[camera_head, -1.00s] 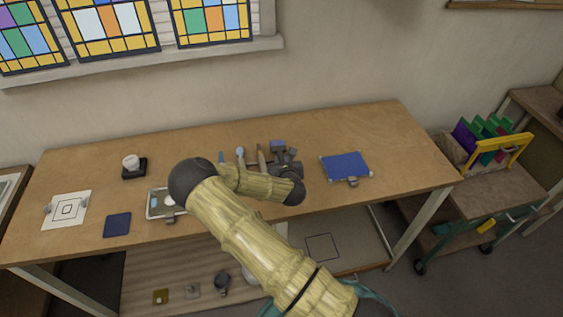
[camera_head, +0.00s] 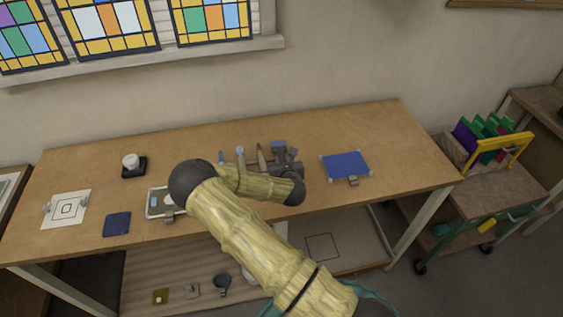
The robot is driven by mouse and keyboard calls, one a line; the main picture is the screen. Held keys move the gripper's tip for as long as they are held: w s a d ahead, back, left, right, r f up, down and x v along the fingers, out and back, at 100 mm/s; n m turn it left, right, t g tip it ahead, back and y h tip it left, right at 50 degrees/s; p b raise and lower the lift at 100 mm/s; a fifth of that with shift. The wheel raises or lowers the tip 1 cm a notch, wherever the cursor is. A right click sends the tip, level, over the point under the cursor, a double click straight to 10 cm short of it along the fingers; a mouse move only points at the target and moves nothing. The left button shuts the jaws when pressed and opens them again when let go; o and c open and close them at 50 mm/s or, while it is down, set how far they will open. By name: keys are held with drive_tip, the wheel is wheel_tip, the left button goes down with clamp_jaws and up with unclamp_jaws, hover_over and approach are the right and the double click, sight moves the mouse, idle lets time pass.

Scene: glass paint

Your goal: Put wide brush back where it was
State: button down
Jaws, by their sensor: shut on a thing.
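My gripper (camera_head: 285,162) is a dark shape just beyond my wrist, low over the middle of the worktable (camera_head: 350,125). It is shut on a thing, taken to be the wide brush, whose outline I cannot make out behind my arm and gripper. A small blue-grey block (camera_head: 278,146) shows at the gripper's far side; I cannot tell what it is part of. Just left of the gripper, several slim tools stand or lie close together: a brown pointed one (camera_head: 261,156), a pale blue-tipped one (camera_head: 240,153) and a blue one (camera_head: 221,156). Their lower parts are hidden by my arm.
A blue panel (camera_head: 346,165) lies right of my gripper. A tray (camera_head: 152,208), dark blue cloth (camera_head: 117,224), white sheet (camera_head: 78,198) and white jar (camera_head: 130,161) are left. A cart with coloured glass (camera_head: 480,142) stands right. The table's back right is clear.

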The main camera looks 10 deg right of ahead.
drive_tip(key=shift+a+f, duration=0.1)
drive_tip(key=c, duration=1.3)
unclamp_jaws()
drive_tip(key=shift+w+a, duration=0.1)
drive_tip(key=shift+o, duration=0.5)
drive_tip(key=shift+w, duration=0.15)
